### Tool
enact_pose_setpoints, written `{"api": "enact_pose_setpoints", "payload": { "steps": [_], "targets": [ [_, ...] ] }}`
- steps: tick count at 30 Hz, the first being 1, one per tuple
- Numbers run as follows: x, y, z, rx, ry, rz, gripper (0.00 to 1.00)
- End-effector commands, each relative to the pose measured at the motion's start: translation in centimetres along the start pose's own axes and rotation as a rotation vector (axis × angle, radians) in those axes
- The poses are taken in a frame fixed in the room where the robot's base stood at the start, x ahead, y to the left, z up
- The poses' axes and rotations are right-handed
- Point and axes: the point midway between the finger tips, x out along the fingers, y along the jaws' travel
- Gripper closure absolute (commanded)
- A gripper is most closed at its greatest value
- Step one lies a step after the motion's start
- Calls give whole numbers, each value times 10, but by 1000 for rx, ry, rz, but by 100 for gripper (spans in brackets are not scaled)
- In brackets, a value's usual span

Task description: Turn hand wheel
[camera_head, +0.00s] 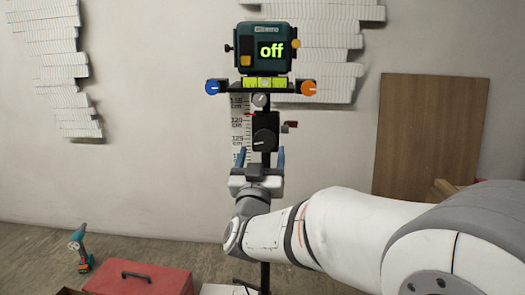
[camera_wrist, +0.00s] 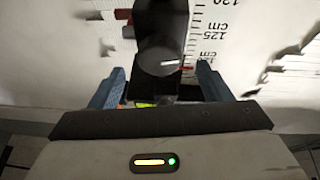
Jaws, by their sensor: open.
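The hand wheel (camera_head: 264,139) is a black round knob with a white mark, on a black block of the upright stand. It also shows in the wrist view (camera_wrist: 158,57), top centre, with its white mark pointing right. My gripper (camera_head: 261,157) is open with its two blue fingers spread, just below and in front of the wheel. In the wrist view my gripper (camera_wrist: 160,85) has one finger low on each side of the wheel. I see nothing held, and the fingers appear apart from the wheel.
A teal device (camera_head: 264,48) reading "off" tops the stand, above a blue knob (camera_head: 212,87), an orange knob (camera_head: 308,88) and a smaller grey knob (camera_head: 261,100). A scale (camera_head: 238,125) runs behind. A red toolbox (camera_head: 140,280) and drill (camera_head: 81,247) are lower left.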

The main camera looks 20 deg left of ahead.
Motion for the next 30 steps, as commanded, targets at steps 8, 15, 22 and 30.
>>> {"api": "enact_pose_setpoints", "payload": {
  "steps": [8, 15, 22, 30],
  "targets": [
    [34, 0, 1, 0, 0, 0, 29],
    [39, 0, 0, 0, -1, -2, 29],
    [38, 0, 0, 1, -1, -3, 40],
    [38, -1, 0, 1, -1, -3, 62]
  ]
}}
